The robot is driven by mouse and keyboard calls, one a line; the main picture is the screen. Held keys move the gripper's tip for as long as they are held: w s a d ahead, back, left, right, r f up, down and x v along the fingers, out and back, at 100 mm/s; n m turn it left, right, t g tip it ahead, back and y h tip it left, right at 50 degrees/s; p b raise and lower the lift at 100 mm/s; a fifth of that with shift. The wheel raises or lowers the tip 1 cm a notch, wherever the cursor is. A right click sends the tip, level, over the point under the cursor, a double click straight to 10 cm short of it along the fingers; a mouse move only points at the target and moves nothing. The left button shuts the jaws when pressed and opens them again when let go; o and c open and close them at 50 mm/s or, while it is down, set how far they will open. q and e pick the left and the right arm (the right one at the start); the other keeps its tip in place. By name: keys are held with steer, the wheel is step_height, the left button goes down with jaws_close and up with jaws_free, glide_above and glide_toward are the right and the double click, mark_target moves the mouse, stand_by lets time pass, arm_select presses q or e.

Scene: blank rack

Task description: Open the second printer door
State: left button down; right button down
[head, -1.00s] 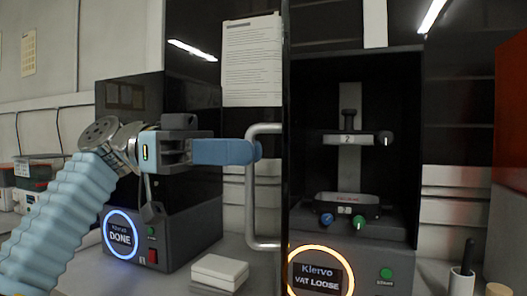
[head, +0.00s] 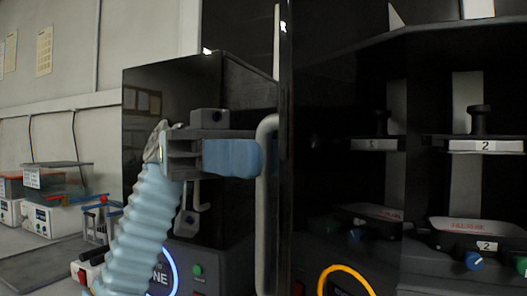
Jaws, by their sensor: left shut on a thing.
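The second printer's door (head: 345,190) is a dark glossy panel standing open. Its inner face mirrors the chamber and an orange ring. Its pale vertical handle (head: 268,240) is at the left edge. My left gripper (head: 258,158) is shut on the upper part of this handle with its blue fingers. At the right, the second printer's chamber shows a build platform (head: 485,146) labelled 2, with a black knob on top. Below it is a dark vat (head: 470,243), also labelled 2, with a blue knob and a green knob. My right gripper is out of view.
The first printer (head: 145,110), with a blue ring, stands behind my left arm and is partly hidden by it. Bins and boxes (head: 55,180) and a small rack (head: 100,222) stand on the counter at the far left.

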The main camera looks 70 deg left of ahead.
arm_select(q)
steer(key=shift+w+a+r+t, duration=0.1)
steer(key=shift+w+a+t, duration=0.25)
steer(key=shift+w, duration=0.1)
steer(key=c, duration=1.2)
jaws_free()
steer(key=shift+w, duration=0.25)
steer(key=shift+s, duration=0.1)
steer(key=p+v, duration=0.4)
steer(key=v, duration=0.3)
steer(key=shift+s+a, duration=0.1)
steer(key=shift+a, duration=0.15)
